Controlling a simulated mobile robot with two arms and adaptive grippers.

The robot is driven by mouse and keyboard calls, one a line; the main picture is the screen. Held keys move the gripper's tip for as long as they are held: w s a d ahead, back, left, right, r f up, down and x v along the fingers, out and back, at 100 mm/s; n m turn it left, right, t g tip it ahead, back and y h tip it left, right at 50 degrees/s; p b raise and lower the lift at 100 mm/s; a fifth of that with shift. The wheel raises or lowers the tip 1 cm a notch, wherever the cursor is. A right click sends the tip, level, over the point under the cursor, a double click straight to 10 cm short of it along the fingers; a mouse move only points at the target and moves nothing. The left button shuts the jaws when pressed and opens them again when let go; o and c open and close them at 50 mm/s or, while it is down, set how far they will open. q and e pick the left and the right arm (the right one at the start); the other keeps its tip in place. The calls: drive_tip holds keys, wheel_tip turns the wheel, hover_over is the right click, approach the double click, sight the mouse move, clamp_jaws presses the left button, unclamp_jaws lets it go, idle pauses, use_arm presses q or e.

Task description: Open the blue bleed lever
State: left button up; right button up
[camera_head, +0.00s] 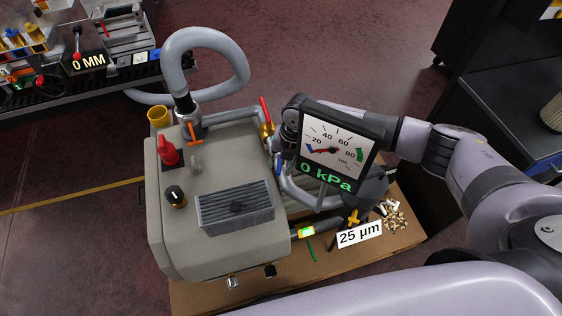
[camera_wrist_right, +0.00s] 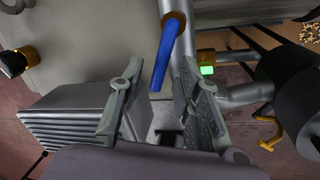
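The blue bleed lever (camera_wrist_right: 165,58) hangs from a brass fitting on a grey pipe in the right wrist view. In the head view only a small blue piece (camera_head: 279,167) shows beside the pump. My right gripper (camera_wrist_right: 158,80) is open. The lever's free end appears between its two fingers in the right wrist view, with gaps on both sides and no visible contact. In the head view my right gripper (camera_head: 286,142) is partly hidden by the gauge. My left gripper is not in view.
The gauge (camera_head: 335,147) reads 0 kPa close to my right wrist. The grey pump housing (camera_head: 205,245) with a ribbed block (camera_head: 236,207) stands left. A red lever (camera_head: 265,110), a "25 µm" sign (camera_head: 360,235) and a yellow handle (camera_head: 353,217) are near.

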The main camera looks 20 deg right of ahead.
drive_tip(key=shift+r, duration=0.15)
drive_tip(key=shift+d+r, duration=0.1)
drive_tip(key=shift+r, duration=0.25)
wheel_tip(320, 180, up, 11)
drive_tip(key=d, duration=0.2)
drive_tip(key=shift+s, duration=0.45)
drive_tip(key=shift+f, duration=0.15)
drive_tip(key=shift+c, duration=0.3)
